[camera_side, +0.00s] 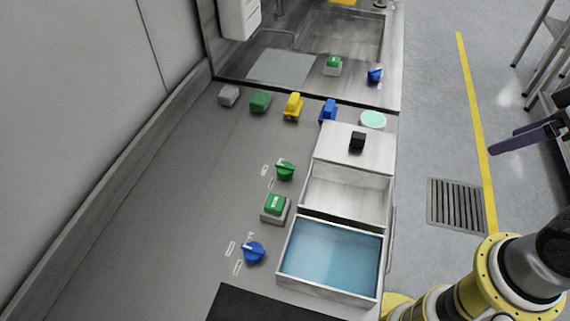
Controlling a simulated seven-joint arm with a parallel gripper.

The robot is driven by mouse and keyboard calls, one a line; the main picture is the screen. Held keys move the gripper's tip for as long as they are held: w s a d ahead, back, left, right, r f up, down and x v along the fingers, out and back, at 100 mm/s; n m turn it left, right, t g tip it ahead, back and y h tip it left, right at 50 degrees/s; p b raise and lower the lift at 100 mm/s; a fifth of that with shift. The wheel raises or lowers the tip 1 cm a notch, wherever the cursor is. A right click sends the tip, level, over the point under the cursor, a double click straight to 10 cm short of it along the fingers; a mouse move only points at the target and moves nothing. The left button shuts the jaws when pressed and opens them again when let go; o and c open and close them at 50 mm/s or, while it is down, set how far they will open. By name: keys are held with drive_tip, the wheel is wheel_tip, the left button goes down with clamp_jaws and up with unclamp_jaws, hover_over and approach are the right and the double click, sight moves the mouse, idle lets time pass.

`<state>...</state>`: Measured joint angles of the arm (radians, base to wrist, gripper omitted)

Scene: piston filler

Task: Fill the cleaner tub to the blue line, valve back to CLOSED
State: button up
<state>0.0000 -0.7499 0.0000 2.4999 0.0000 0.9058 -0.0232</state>
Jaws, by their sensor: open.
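A tub (383,262) at the front right of the counter holds blue liquid over its whole floor. I cannot make out a blue line in it. A blue valve knob (253,252) is left of this tub, with small white labels beside it too small to read. An empty metal tub (346,193) is behind the blue one, with a green knob (285,170) to its left. Which tub is the cleaner tub cannot be told. My gripper (518,142), purple-fingered, is at the right edge, open and empty, well away from the knobs and partly out of frame.
A green push button (275,207) on a box sits between the knobs. A metal lid (336,144) with a black handle is behind the empty tub. Grey, green, yellow and blue blocks and a mint disc (372,119) line the back. The left counter is clear.

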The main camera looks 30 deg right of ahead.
drive_tip(key=w+a+r+n+g, duration=0.1)
drive_tip(key=w+a+r+n, duration=0.2)
drive_tip(key=w+r, duration=0.3)
drive_tip(key=w+a+r+n, duration=0.2)
drive_tip(key=w+r+n, duration=0.15)
drive_tip(key=w, duration=0.45)
drive_tip(key=n+g, duration=0.5)
hover_over(285, 167)
wheel_tip(285, 167, down, 16)
wheel_tip(285, 167, down, 14)
drive_tip(key=shift+r, duration=0.25)
clamp_jaws()
